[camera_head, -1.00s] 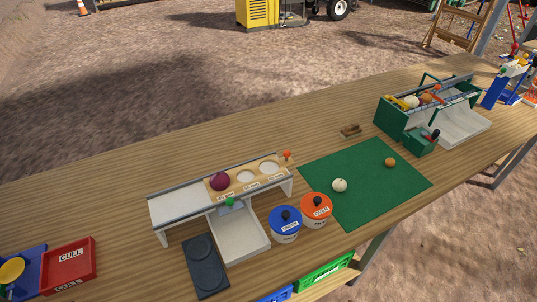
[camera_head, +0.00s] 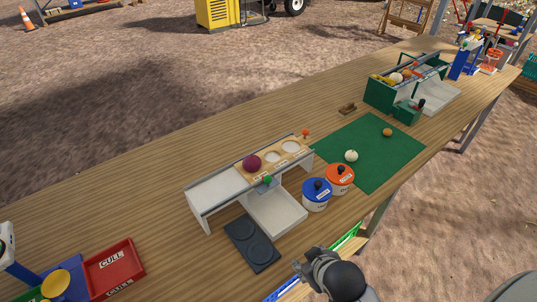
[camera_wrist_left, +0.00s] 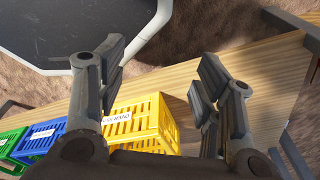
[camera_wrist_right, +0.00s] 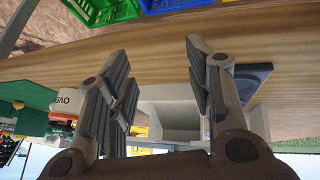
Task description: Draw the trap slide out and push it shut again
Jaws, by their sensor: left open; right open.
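A white stand (camera_head: 214,190) carries a wooden board with round holes and a purple onion (camera_head: 252,163). A small slide with a green knob (camera_head: 267,180) sits at its front, above a white tray (camera_head: 278,214); it appears to be the trap slide, pushed in. My right gripper (camera_head: 308,264) is open and empty near the table's front edge, apart from the stand. The right wrist view shows the stand (camera_wrist_right: 180,112) beyond the open fingers; the knob is not clear there. My left gripper (camera_wrist_left: 160,65) is open and empty near a yellow crate; the head view does not show it.
Blue (camera_head: 317,195) and orange (camera_head: 340,179) lidded pots stand right of the tray. A dark plate (camera_head: 252,243) lies in front left. A red cull tray (camera_head: 115,268) is far left. A green mat (camera_head: 372,170) and green box (camera_head: 378,95) are right. Crates (camera_wrist_left: 132,122) stand below.

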